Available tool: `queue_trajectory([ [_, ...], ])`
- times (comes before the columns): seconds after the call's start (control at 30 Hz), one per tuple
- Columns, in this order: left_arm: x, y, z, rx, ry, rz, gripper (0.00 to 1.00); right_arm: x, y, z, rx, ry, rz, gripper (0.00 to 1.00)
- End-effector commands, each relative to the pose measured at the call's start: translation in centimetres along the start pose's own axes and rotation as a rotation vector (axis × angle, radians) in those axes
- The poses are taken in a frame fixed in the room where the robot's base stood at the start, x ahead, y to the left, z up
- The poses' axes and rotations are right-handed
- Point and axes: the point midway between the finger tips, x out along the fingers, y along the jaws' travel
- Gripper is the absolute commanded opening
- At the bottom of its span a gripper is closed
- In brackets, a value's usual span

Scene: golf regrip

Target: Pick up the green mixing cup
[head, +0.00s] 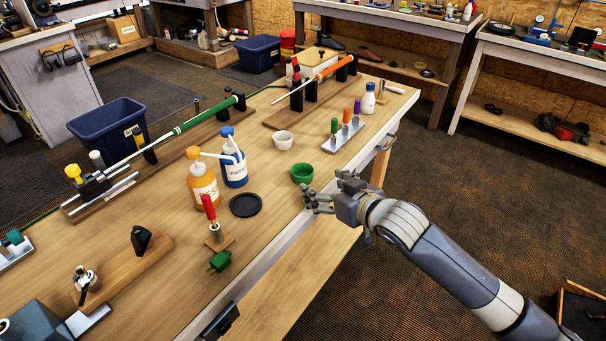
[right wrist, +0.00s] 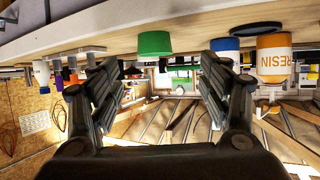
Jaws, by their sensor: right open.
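The green mixing cup (head: 303,173) stands upright on the workbench (head: 290,228) near its right edge, empty as far as I can see. My right gripper (head: 322,196) is just to the right and front of it, at the bench edge, apart from the cup. In the right wrist view, which looks upside down, the green cup (right wrist: 154,43) shows ahead between the spread fingers (right wrist: 163,78), off toward the top. The fingers are open and hold nothing. My left gripper is not in view.
A white cup (head: 283,140) stands behind the green one. A hardener bottle (head: 235,168), an orange resin bottle (head: 203,187) and a black disc (head: 245,205) are to the left. A rack of coloured tubes (head: 343,137) stands behind.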

Motion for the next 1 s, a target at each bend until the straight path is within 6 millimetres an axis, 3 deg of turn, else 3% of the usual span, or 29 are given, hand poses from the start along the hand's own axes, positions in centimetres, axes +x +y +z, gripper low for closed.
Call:
queue_trajectory([
  [0.23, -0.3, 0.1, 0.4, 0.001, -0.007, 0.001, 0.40, 2.3, 0.2, -1.0, -0.002, 0.014, -0.005, 0.71],
  [0.4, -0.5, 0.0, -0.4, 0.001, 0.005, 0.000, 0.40, 4.5, 0.3, -1.0, -0.002, 0.014, -0.004, 0.71],
  [0.6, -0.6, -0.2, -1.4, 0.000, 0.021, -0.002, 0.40, 5.7, 0.3, -1.0, -0.003, 0.014, -0.004, 0.71],
  [0.77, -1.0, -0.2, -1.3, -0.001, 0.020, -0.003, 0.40, 6.7, 0.5, -1.1, -0.003, 0.014, -0.004, 0.71],
  [1.0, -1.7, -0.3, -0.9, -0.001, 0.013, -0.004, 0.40, 9.5, 1.0, -1.1, -0.002, 0.013, -0.004, 0.71],
])
